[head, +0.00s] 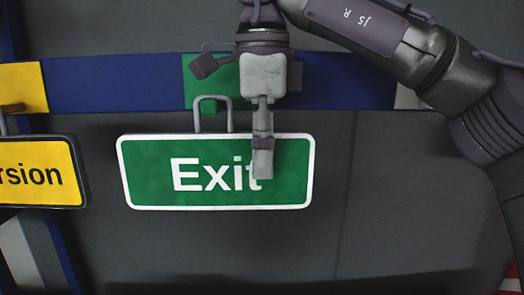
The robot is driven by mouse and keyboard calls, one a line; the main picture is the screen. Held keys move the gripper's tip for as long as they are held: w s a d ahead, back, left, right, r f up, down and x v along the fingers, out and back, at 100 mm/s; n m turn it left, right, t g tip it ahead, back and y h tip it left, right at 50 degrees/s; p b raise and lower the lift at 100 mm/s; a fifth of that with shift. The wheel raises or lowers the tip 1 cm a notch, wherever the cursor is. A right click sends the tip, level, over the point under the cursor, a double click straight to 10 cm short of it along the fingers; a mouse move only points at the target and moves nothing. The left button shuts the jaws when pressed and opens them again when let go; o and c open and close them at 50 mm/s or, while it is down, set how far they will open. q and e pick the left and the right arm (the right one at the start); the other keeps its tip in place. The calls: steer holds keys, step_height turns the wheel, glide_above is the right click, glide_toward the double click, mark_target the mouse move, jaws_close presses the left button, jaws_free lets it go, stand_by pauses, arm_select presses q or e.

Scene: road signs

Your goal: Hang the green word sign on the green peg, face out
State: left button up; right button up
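The green word sign (216,195), reading "Exit" in white with a white border, is upright, nearly level and face out. Its grey loop (212,98) stands up from its top edge, in front of the green patch (198,92) on the blue rail. My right gripper (262,160) comes down from above and grips the sign's top edge right of the loop. One finger lies over the front, covering part of the "t"; the other is hidden behind. My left gripper is out of view.
A yellow sign (40,195) ending in "rsion" hangs at the left below a yellow patch (22,88), with a gap to the green sign. The blue rail (110,84) runs across the dark panel. The panel right of the sign is clear.

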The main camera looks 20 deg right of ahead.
step_height(320, 180, up, 7)
steer(key=shift+s+a+f, duration=0.1)
steer(key=shift+r, duration=0.35)
stand_by(0.3)
stand_by(0.4)
